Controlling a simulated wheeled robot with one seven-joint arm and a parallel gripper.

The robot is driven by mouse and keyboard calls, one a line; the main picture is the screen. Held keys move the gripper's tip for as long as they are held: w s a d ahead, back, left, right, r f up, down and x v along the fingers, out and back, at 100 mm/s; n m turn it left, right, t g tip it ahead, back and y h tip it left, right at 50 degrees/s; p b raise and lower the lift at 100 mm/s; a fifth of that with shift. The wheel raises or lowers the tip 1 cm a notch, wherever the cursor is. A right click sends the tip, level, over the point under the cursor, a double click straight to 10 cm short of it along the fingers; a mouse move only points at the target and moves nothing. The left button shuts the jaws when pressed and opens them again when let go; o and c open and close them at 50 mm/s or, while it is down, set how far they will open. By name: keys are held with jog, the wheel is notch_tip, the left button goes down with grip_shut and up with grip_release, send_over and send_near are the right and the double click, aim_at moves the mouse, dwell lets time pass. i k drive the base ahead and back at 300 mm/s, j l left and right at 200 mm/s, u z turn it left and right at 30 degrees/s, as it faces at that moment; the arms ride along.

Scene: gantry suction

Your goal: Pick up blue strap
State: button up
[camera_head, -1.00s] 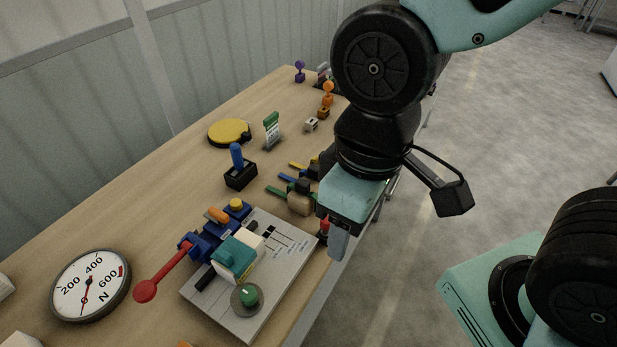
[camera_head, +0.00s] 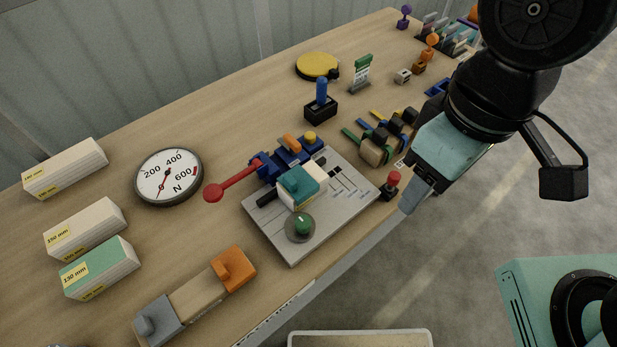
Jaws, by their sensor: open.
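The blue strap (camera_head: 364,126) lies on the table between a green strap (camera_head: 351,137) and a yellow strap (camera_head: 377,116). Its loose end points left. Rolled parts and black buckles (camera_head: 396,127) sit at the right ends of the straps, crowded together, so the blue strap's own roll is partly hidden. My gripper (camera_head: 411,203) hangs over the table's front edge, below and right of the straps and apart from them. It is empty, and its fingers point down; one finger is partly hidden by the other.
A red-topped push button (camera_head: 391,184) stands near the front edge, close to my gripper.

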aim_at(395, 125)
jog(key=i+l, duration=0.15)
jog(key=l, duration=0.2)
jog(key=i+l, duration=0.2)
jog(key=l, duration=0.15)
jog(key=l+u, duration=0.15)
jog(key=u, duration=0.25)
jog(key=i+l+u, duration=0.1)
jog(key=u, duration=0.35)
jog(key=l+u, duration=0.4)
jog(key=j+u, duration=0.15)
jog(key=u, duration=0.4)
